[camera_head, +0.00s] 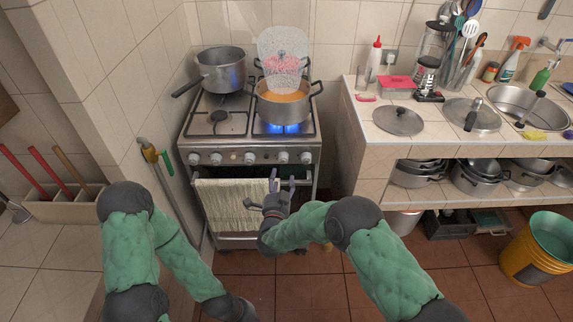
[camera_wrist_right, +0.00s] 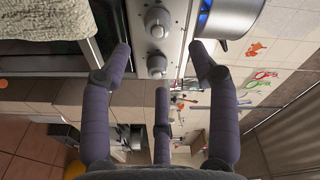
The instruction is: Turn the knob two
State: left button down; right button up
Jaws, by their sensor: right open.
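The stove (camera_head: 252,145) has a row of several white knobs along its front panel; which is knob two is not marked legibly. In the head view one knob (camera_head: 282,157) is just above my right gripper (camera_head: 274,189). The right gripper is open and empty, in front of the oven door, below the panel. In the right wrist view, two knobs show: one farther (camera_wrist_right: 158,22) and one nearer (camera_wrist_right: 157,66), the latter between the spread fingers of the gripper (camera_wrist_right: 160,60). Contact cannot be told. My left arm reaches down at lower left, its gripper outside the frame.
An empty-looking pan (camera_head: 221,70) stands at back left. A towel (camera_head: 232,205) hangs on the oven handle.

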aim_at(283, 161)
jog(key=w, duration=0.2)
jog(key=w+b, duration=0.1)
jog(key=w, duration=0.2)
jog(key=w+d+b, duration=0.1)
jog(key=w, duration=0.2)
jog(key=shift+w+f, duration=0.1)
jog(key=shift+f, duration=0.05)
jog(key=shift+w, duration=0.6)
jog(key=c, duration=1.1)
jog(key=shift+c, duration=0.2)
